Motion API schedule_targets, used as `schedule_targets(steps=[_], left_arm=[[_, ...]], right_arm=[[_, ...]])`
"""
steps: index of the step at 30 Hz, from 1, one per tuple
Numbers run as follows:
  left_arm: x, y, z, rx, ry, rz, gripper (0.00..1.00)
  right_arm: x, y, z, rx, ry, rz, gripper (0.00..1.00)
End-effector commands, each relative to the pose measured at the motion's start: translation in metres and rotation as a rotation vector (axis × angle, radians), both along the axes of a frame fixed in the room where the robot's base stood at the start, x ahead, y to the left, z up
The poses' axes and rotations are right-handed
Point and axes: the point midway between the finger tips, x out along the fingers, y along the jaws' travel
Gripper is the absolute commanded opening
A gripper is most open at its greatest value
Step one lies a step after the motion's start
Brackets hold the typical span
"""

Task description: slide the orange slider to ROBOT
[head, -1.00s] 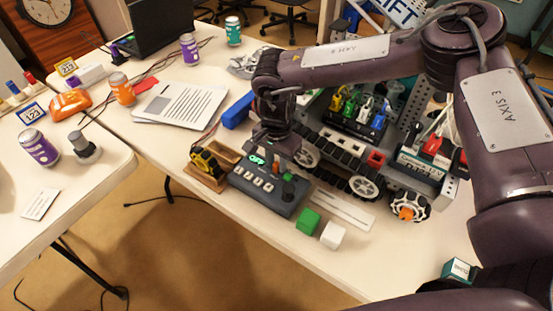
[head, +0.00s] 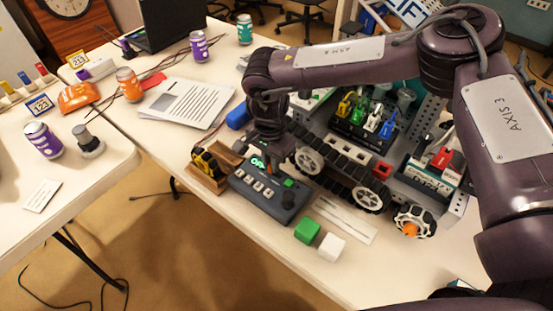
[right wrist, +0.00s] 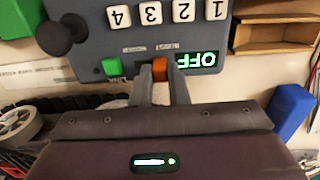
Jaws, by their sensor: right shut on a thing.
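The dark grey control box (head: 262,197) lies on the table in the head view, with a lit OFF display, a row of white numbered keys, a green button and a black joystick. In the right wrist view the orange slider (right wrist: 160,68) sits in the box (right wrist: 90,30) between the OFF display (right wrist: 197,60) and the green button (right wrist: 112,66). My right gripper (right wrist: 160,78) is shut on the orange slider, one finger on each side. The slot labels are small and partly covered. In the head view the right gripper (head: 276,168) reaches down onto the box and largely hides the slider.
A wheeled robot chassis (head: 350,165) stands close behind the box. A wooden holder with a yellow-black item (head: 208,163) is at its left. Green (head: 307,230) and white (head: 331,247) cubes lie in front right. A blue block (head: 238,115) is behind.

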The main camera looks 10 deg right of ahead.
Motion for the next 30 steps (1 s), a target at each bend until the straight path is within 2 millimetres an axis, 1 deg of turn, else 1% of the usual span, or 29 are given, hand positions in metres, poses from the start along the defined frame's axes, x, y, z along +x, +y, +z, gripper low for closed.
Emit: schedule_targets(steps=[1,2,6,14,17,20,27,30], left_arm=[[-0.004,0.004,0.0,0.005,0.006,-0.001,0.36],[-0.006,0.007,-0.001,0.009,0.009,-0.001,0.36],[-0.013,0.014,-0.001,0.019,0.019,-0.001,0.36],[-0.013,0.015,-0.001,0.02,0.02,0.0,0.36],[-0.013,0.015,-0.002,0.02,0.019,0.0,0.36],[-0.012,0.014,-0.004,0.018,0.018,0.001,0.36],[-0.008,0.01,-0.007,0.013,0.012,0.002,0.36],[-0.008,0.009,-0.007,0.013,0.012,0.002,0.36]], right_arm=[[0.003,0.002,0.003,0.006,-0.011,-0.001,0.0],[0.004,0.002,0.003,0.006,-0.011,-0.001,0.17],[0.003,0.002,0.003,0.006,-0.011,0.0,0.35],[0.002,0.002,0.002,0.004,-0.007,0.0,0.36],[0.002,0.002,0.007,0.005,-0.008,0.0,0.36],[0.003,0.002,0.02,0.004,-0.011,0.0,0.36],[0.003,0.003,0.061,0.006,-0.011,0.001,0.36],[0.003,0.003,0.072,0.005,-0.01,0.001,0.36]])
